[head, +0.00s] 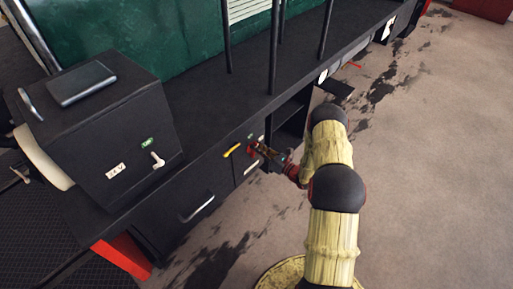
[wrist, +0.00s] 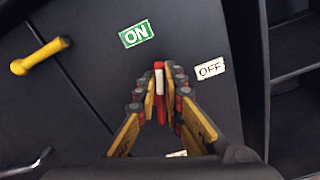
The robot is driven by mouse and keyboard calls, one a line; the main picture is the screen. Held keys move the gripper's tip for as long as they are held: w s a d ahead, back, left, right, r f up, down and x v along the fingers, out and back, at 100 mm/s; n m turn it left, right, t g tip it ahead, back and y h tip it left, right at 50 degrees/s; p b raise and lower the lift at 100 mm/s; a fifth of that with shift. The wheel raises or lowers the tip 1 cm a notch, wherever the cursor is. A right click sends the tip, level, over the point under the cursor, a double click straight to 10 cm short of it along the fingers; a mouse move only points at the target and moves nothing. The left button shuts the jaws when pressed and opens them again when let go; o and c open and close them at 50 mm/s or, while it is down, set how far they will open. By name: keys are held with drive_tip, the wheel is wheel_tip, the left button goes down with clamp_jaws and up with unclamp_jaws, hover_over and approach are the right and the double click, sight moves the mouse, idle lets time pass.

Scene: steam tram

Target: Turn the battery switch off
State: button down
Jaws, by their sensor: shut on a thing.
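The battery switch (wrist: 159,79) is a red lever with a white stripe. In the wrist view it stands on a dark panel, between a green ON label (wrist: 136,34) on its left and a white OFF label (wrist: 210,68) on its right. It points roughly up in the picture, straight at neither label. My gripper (wrist: 162,88) is shut on it, one finger on each side. In the head view my gripper (head: 259,148) is at the dark cabinet front and hides most of the switch.
A yellow handle (head: 232,150) is left of my gripper, also in the wrist view (wrist: 40,56). An open shelf (head: 288,117) is to the right. A black box (head: 120,140) with a white lever (head: 157,160) stands at left. The floor at right is clear.

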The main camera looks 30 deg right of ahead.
drive_tip(key=m, duration=0.4)
drive_tip(key=d+f+m+p, duration=0.1)
drive_tip(key=m, duration=0.4)
drive_tip(key=f+m, duration=0.1)
drive_tip(key=m, duration=0.3)
drive_tip(key=shift+w+d+m+p, duration=0.15)
drive_tip(key=shift+w+m+p, duration=0.05)
drive_tip(key=shift+m+p, duration=0.2)
idle(0.4)
drive_tip(key=c, duration=1.9)
unclamp_jaws()
drive_tip(key=v, duration=1.2)
